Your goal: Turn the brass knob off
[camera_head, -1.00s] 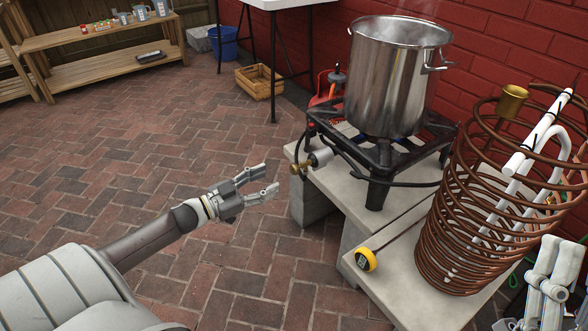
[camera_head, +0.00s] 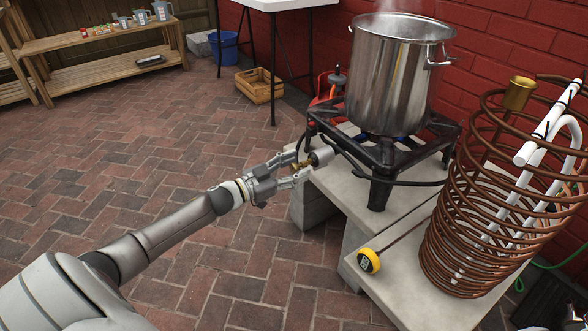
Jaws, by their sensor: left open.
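The brass knob (camera_head: 299,166) sits on the gas valve at the front left of the black burner stand (camera_head: 378,156). My left gripper (camera_head: 300,167) is open with its fingers on either side of the knob, which partly hides it. I cannot tell whether the fingers touch it. A blue flame (camera_head: 398,138) shows under the steel pot (camera_head: 393,75). My right gripper is not clearly in view; only a small bit of something pale shows at the lower right corner.
A copper coil (camera_head: 483,205) with white tubes stands on the pale slab at right. A yellow dial thermometer (camera_head: 369,260) lies at the slab's front edge. A red gas cylinder (camera_head: 325,110) stands behind the burner. A wooden crate (camera_head: 258,88) is on the brick floor, which is open at left.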

